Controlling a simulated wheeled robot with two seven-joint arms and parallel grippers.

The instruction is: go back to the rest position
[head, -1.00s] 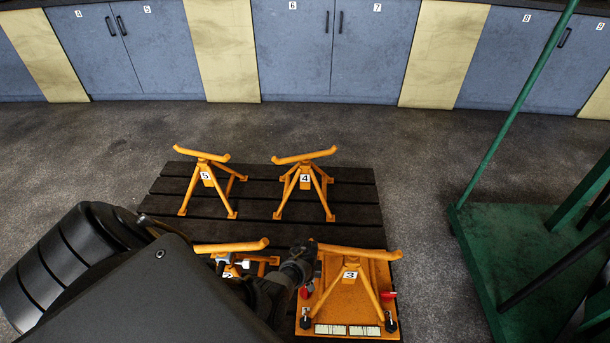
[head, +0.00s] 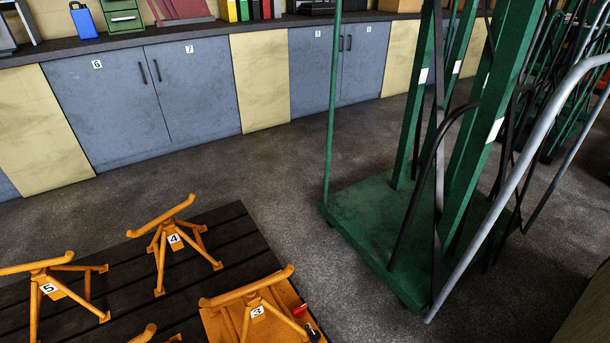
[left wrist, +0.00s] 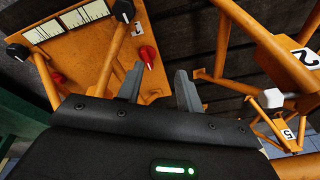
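My left gripper (left wrist: 160,88) shows only in the left wrist view. Its two fingers are apart with nothing between them, near the orange plate (left wrist: 60,60) and its red knob (left wrist: 146,54). The orange stand labelled 2 (left wrist: 285,45) is to the right of the fingers in that view. My right gripper is in neither view. In the head view, stand 3 (head: 252,298) rises over the orange plate at the bottom. Stand 4 (head: 170,240) and stand 5 (head: 48,285) stand on the dark slatted pallet (head: 225,232).
A green wheeled rack (head: 365,215) with upright posts and a grey bent tube (head: 530,160) fills the right side. Blue cabinets (head: 105,110) line the back under a dark worktop. Bare grey floor (head: 260,180) lies between pallet, cabinets and rack.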

